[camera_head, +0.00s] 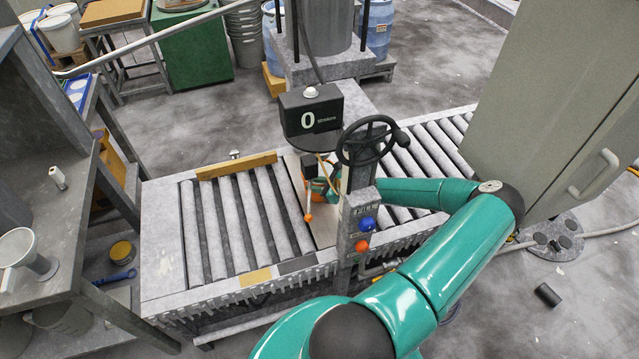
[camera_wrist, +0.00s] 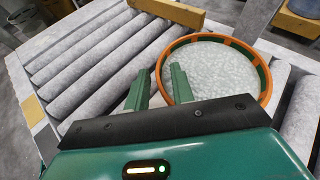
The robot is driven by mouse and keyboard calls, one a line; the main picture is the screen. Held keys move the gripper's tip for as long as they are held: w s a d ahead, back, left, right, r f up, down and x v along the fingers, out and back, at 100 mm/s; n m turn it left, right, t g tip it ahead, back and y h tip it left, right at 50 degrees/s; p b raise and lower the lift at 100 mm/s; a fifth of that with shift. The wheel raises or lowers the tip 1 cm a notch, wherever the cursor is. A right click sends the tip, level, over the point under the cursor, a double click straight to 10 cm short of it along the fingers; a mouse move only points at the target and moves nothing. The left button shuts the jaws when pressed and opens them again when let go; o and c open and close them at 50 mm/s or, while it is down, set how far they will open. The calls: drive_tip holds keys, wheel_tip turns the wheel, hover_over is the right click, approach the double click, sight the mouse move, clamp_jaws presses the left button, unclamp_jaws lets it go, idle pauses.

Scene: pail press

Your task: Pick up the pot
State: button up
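The pot (camera_wrist: 262,72) shows in the wrist view as a round green vessel with an orange rim, filled with pale grey, bubbly-looking material. It stands upright at the rollers. My gripper (camera_wrist: 160,78) has its two green fingers apart at the pot's near left rim. The left finger is outside the rim and the right finger overlaps the rim's inner side in the picture. I cannot tell whether either finger touches the wall. In the head view the pot is mostly hidden behind the press post and handwheel.
A roller conveyor (camera_head: 220,215) runs left and right, with a wooden bar (camera_head: 236,165) along its far edge. A press display box (camera_head: 311,113) reading 0 hangs above the pot area. A handwheel (camera_head: 370,141) stands close to my arm. A grey cabinet (camera_head: 560,100) is at right.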

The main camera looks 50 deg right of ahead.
clamp_jaws()
drive_tip(key=shift+s+f, duration=0.15)
drive_tip(key=shift+f, duration=0.05)
idle(0.9)
drive_tip(key=shift+d+r, duration=0.1)
